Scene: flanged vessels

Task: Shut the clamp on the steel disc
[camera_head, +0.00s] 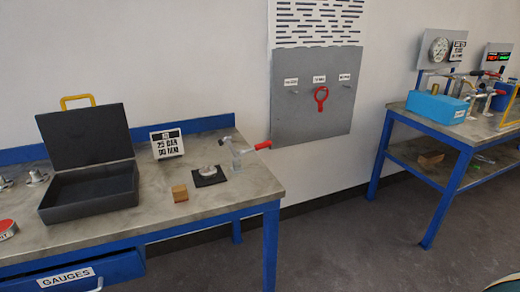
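The steel disc (208,171) lies flat on a dark square pad (212,180) near the right end of the left bench. The clamp (236,157) stands on the bench just right of and behind the disc. Its red-tipped handle (263,146) sticks out to the right. Its short arm end (223,141) appears raised, with nothing pressing on the disc that I can see. The fine shape of the clamp is too small to tell. Neither of my grippers is in view.
A grey wall panel (312,118) carries a red hook. A second bench (400,109) with equipment stands right, across clear floor.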

